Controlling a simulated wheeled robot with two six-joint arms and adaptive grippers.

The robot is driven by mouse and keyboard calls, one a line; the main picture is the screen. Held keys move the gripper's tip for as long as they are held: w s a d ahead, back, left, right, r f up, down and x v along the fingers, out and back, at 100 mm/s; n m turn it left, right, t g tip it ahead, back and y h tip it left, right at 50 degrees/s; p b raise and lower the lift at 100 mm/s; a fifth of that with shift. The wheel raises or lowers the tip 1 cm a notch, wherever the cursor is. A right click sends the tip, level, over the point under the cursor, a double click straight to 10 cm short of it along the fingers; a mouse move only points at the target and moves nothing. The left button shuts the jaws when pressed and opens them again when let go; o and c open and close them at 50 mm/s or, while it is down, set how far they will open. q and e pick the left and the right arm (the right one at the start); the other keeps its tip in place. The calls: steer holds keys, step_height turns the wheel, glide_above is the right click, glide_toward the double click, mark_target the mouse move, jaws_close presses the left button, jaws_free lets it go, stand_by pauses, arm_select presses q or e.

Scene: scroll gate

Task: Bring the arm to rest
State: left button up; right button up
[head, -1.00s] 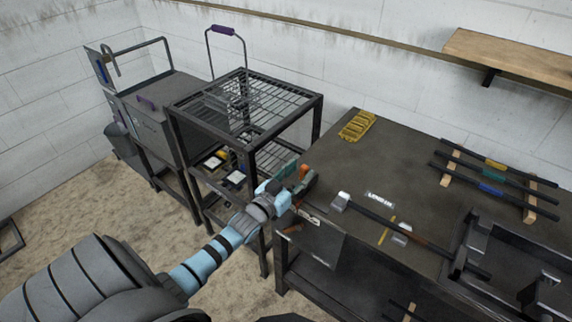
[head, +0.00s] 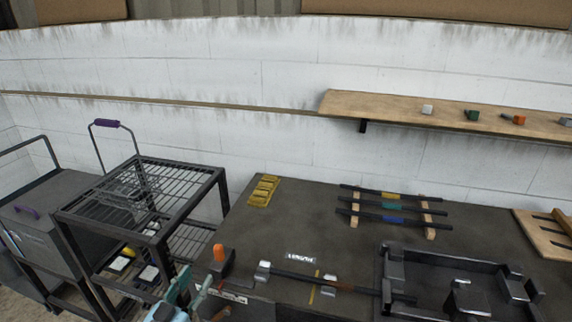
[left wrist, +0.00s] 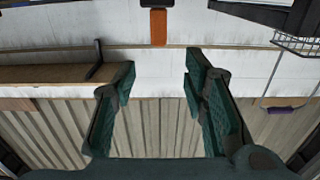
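My left gripper (head: 184,296) shows at the bottom of the head view, in front of the dark workbench (head: 240,222) and beside the wire-topped rack. In the left wrist view its two green fingers (left wrist: 160,85) stand wide apart with nothing between them. An orange-handled item (head: 219,253) stands just beyond the gripper at the bench's left front corner. An orange piece (left wrist: 158,27) shows beyond the fingers in the left wrist view. My right gripper is in neither view.
A black metal rack (head: 141,166) stands left of the bench. Bars with coloured bands (head: 392,208) lie on wooden supports, and a dark bar (head: 318,283) lies at the front. A black frame fixture (head: 440,254) fills the bench's right. A wooden shelf (head: 390,107) hangs above.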

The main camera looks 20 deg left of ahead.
arm_select(q)
steer(key=s+a+f+g, duration=0.1)
steer(key=s+f+g, duration=0.25)
steer(key=f, duration=0.55)
steer(key=s+a+f+g+y, duration=0.1)
steer(key=s+f+g, duration=0.1)
steer(key=s+f, duration=0.45)
steer(key=s+a+f+g, duration=0.1)
steer(key=s+f+g, duration=0.2)
steer(key=f, duration=0.8)
steer(key=s+d+f+g, duration=0.3)
steer(key=s+f+g, duration=0.2)
steer(key=s+f, duration=0.8)
steer(key=s+d+f+g, duration=0.2)
steer(key=s+d, duration=0.6)
steer(key=s, duration=0.4)
steer(key=shift+s+d+m+g+h, duration=0.2)
steer(key=shift+d+m+g+h, duration=0.1)
steer(key=shift+g, duration=0.35)
